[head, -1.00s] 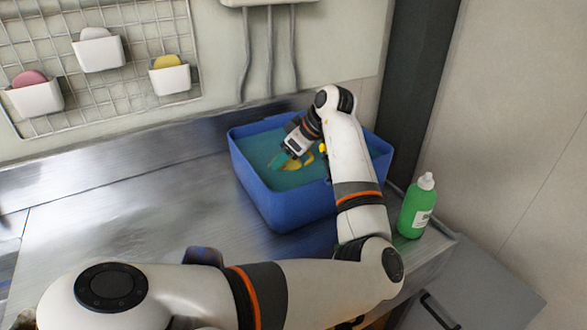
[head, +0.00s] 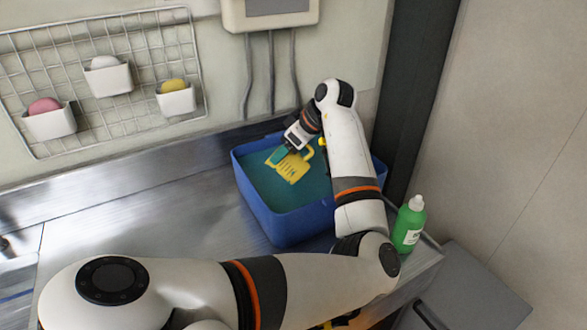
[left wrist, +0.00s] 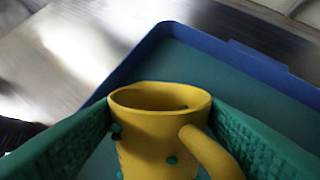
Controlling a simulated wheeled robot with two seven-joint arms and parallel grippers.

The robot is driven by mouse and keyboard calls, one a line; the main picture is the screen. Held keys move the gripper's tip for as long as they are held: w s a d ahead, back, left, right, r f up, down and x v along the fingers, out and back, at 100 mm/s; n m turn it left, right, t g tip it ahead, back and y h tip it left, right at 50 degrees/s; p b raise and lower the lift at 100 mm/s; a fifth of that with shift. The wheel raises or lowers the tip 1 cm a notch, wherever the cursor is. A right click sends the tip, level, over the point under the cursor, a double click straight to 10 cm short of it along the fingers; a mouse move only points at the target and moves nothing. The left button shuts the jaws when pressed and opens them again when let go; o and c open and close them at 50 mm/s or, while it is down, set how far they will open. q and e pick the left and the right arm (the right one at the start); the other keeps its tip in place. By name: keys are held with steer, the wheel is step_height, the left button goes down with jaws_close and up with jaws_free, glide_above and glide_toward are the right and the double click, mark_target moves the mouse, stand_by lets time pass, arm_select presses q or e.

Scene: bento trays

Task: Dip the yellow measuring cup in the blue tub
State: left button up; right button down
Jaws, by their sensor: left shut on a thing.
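The blue tub (head: 270,222) stands on the metal counter against the back wall, with teal liquid inside. My left gripper (head: 281,157) reaches over it, shut on the yellow measuring cup (head: 292,170). In the head view the cup is above the liquid, tilted, with dark marks on its side. In the left wrist view the cup (left wrist: 150,135) sits between my green fingers (left wrist: 160,130), its open rim and handle showing, with a few teal spots on it. The tub's rim (left wrist: 130,62) shows behind it. My right gripper is out of view.
A green bottle (head: 408,226) stands right of the tub, near the counter's right edge. A wire rack (head: 128,100) with small white holders hangs on the back wall. The metal counter (head: 165,205) left of the tub is clear.

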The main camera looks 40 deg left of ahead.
arm_select(q)
steer(key=shift+r+p, duration=3.9)
steer(key=shift+r, duration=0.6)
